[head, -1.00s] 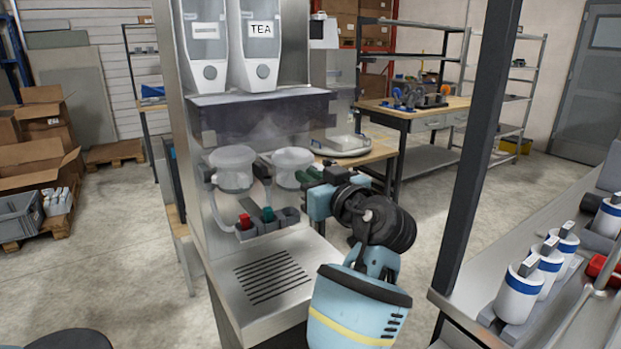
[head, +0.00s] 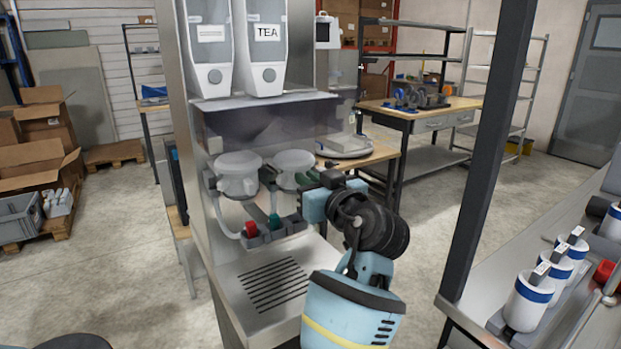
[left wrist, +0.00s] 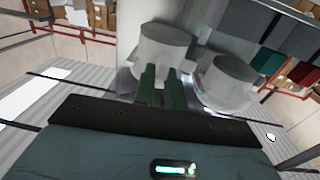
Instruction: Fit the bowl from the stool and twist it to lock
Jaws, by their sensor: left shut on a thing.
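Two pale translucent bowls with round tops sit side by side under the dispensers: a left bowl (head: 237,176) and a right bowl (head: 293,168). My left gripper (head: 308,182) comes in from the right and is shut at the right bowl's near side. In the left wrist view its green fingers (left wrist: 161,86) reach the base of the held bowl (left wrist: 165,46). The other bowl (left wrist: 232,80) stands beside it, apart from the fingers. The held bowl looks upright in its place; whether it is locked I cannot tell. My right gripper is not in view.
Red (head: 250,229) and green (head: 274,221) taps sit just below the bowls, above a slotted drip tray (head: 270,285). A dark post (head: 480,150) and a counter with white-blue canisters (head: 528,300) stand to the right. A dark round top (head: 72,341), possibly the stool, shows bottom left.

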